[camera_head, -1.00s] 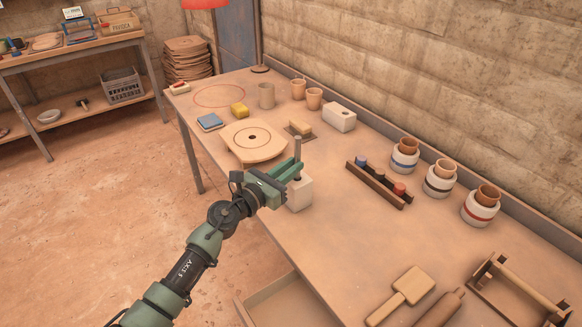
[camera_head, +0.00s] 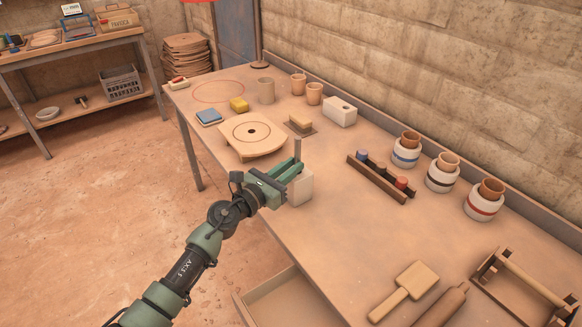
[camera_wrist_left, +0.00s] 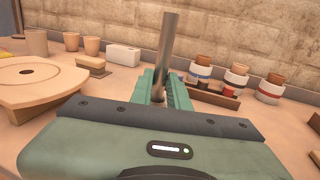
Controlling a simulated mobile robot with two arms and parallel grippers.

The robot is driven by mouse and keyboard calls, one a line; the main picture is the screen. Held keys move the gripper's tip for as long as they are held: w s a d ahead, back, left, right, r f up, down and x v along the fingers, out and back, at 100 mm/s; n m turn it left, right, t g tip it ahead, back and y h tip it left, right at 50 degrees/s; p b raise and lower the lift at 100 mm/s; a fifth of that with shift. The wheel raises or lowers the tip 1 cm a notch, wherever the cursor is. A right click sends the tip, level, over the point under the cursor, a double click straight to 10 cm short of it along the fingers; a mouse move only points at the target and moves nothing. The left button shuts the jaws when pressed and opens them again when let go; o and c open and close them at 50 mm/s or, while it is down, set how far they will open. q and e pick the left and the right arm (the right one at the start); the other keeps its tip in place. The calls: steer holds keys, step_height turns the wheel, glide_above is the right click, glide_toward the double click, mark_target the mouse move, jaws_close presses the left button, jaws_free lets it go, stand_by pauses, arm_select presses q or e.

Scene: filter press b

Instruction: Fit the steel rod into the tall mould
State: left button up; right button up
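The steel rod (camera_head: 298,149) stands upright between the fingers of my left gripper (camera_head: 289,170). In the left wrist view the rod (camera_wrist_left: 168,48) rises from between the two green fingers (camera_wrist_left: 164,92), which are shut on it. The tall mould, a white block (camera_head: 303,188), stands on the table right under and behind the gripper. The gripper hides the mould's top and the rod's lower end, so I cannot tell how far the rod is in. My right gripper is not in view.
A low white block with a hole (camera_head: 340,112) stands near the wall. A wooden rack with coloured stoppers (camera_head: 376,181) and banded jars (camera_head: 440,177) are to the right. The table's middle front is clear.

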arm_select(q)
steer(key=o, duration=0.4)
steer(key=shift+r, duration=0.1)
steer(key=shift+s+a, duration=0.1)
steer(key=v, duration=0.7)
steer(key=shift+s+a+p, duration=0.2)
steer(key=shift+s+p, duration=0.05)
steer(key=shift+p, duration=0.15)
